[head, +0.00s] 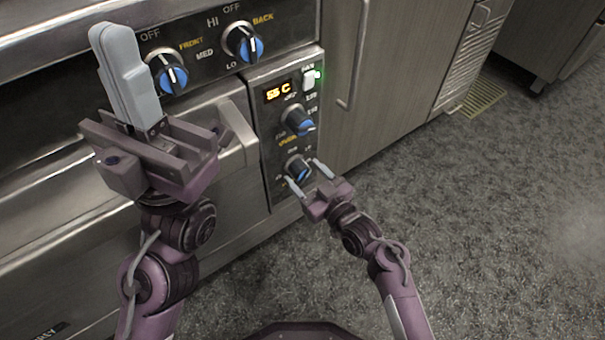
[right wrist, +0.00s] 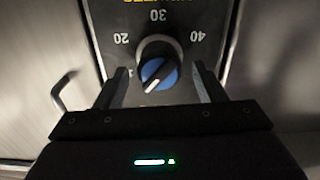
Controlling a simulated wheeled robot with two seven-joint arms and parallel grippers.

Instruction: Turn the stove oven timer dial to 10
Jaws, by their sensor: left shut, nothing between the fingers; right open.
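The timer dial (head: 297,168) is the lowest knob on the stove's control panel, with a blue face and a white pointer line. In the right wrist view the dial (right wrist: 158,73) sits between the fingers, with upside-down numbers 20, 30 and 40 around it. Its white line slants from lower left to upper right. My right gripper (head: 306,174) is open, one finger on each side of the dial; contact cannot be told. The right fingers (right wrist: 160,70) also show in the wrist view. My left gripper (head: 112,32) is shut and empty, raised before the stove front at left.
Above the timer dial are another blue knob (head: 299,121), a display (head: 278,91) reading about 55 C and a lit switch (head: 309,79). Two burner knobs (head: 168,73) (head: 243,43) are on the upper panel. An oven handle (head: 243,130) projects left of the panel. Floor at right is clear.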

